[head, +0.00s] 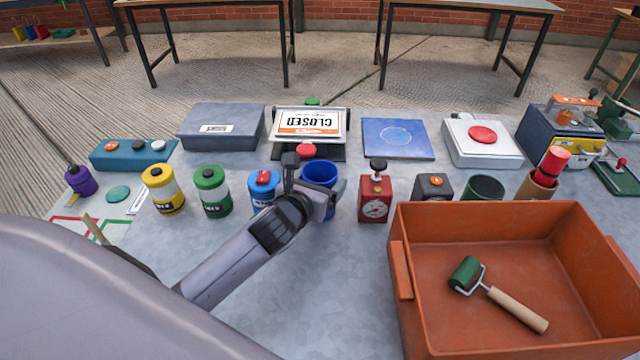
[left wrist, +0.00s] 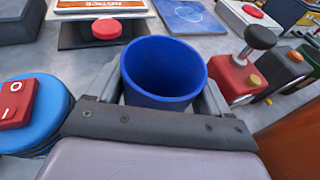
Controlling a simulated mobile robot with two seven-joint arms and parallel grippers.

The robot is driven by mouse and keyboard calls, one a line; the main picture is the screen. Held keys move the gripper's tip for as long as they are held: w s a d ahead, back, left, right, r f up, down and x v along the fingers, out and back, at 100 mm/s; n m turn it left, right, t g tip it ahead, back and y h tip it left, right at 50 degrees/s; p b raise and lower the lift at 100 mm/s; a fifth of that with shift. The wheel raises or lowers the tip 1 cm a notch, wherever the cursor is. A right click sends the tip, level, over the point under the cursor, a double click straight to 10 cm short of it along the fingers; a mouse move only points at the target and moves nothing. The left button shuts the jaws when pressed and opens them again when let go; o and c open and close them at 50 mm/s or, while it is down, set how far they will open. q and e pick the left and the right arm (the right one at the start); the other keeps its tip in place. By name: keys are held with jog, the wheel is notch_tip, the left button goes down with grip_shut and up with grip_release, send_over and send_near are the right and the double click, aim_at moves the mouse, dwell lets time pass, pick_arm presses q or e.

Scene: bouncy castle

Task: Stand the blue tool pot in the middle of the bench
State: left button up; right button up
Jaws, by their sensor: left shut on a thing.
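The blue tool pot (head: 320,173) is upright and empty near the middle of the grey bench (head: 290,310). My left gripper (head: 315,184) is shut on the pot, with one finger on each side of it. In the left wrist view the pot (left wrist: 165,75) fills the space between the fingers, its open mouth facing up. I cannot tell whether its base touches the bench. My right gripper is not in view.
A blue canister with a red switch (head: 263,188) stands close left of the pot, and a red timer box (head: 375,195) close right. An orange tray (head: 400,275) with a green roller (head: 466,272) fills the front right.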

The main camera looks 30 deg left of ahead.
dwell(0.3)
pick_arm(q)
jog(key=o, duration=1.2)
jog(key=shift+f, duration=0.1)
jog(key=v, duration=1.2)
jog(key=shift+p, duration=0.35)
